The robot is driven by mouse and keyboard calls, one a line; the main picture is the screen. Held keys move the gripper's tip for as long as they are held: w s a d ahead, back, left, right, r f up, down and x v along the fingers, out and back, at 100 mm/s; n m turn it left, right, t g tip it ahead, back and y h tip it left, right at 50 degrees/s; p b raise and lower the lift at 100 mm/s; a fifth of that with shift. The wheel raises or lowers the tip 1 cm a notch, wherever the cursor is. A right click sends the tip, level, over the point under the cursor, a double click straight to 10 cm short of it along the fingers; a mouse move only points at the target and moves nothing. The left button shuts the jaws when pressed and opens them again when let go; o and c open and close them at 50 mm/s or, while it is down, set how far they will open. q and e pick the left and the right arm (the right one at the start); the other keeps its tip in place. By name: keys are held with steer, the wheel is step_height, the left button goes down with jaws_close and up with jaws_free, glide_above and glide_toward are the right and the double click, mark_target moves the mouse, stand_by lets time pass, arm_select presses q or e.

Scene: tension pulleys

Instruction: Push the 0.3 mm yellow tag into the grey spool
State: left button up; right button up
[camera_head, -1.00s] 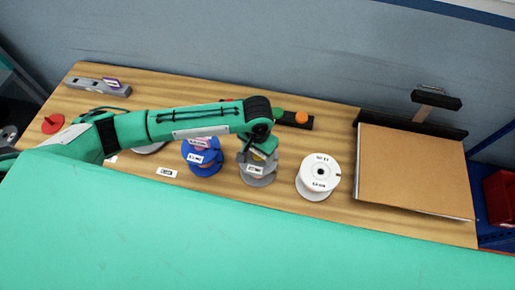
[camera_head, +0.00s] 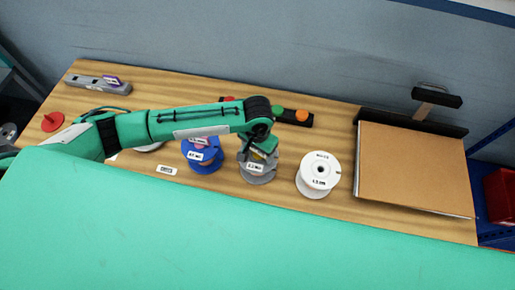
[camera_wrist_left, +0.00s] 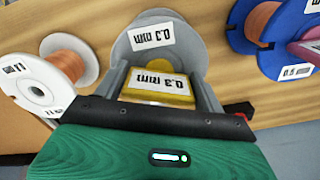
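The grey spool (camera_head: 258,177) stands on the wooden table under my left gripper; it also shows in the left wrist view (camera_wrist_left: 190,45), with a white 0.3 mm label on its flange. My left gripper (camera_head: 260,154) points down over it. In the left wrist view my left gripper (camera_wrist_left: 160,82) has its two grey fingers against both sides of the yellow tag (camera_wrist_left: 150,98), which bears a white 0.3 mm label. The tag overlaps the near side of the spool. Its lower edge is hidden, so I cannot tell how deep it sits. My right gripper is not in view.
A blue spool (camera_head: 204,165) stands close on the left and a white spool (camera_head: 318,184) on the right. A loose white label (camera_head: 167,170) lies left of the blue spool. A dark strip with coloured knobs (camera_head: 298,117) lies behind. A brown board (camera_head: 412,165) is at right.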

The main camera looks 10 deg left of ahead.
arm_select(q)
steer(key=o, duration=0.4)
step_height(320, 180, up, 14)
steer(key=b, duration=0.2)
steer(key=shift+f+b, duration=0.15)
steer(key=shift+b, duration=0.2)
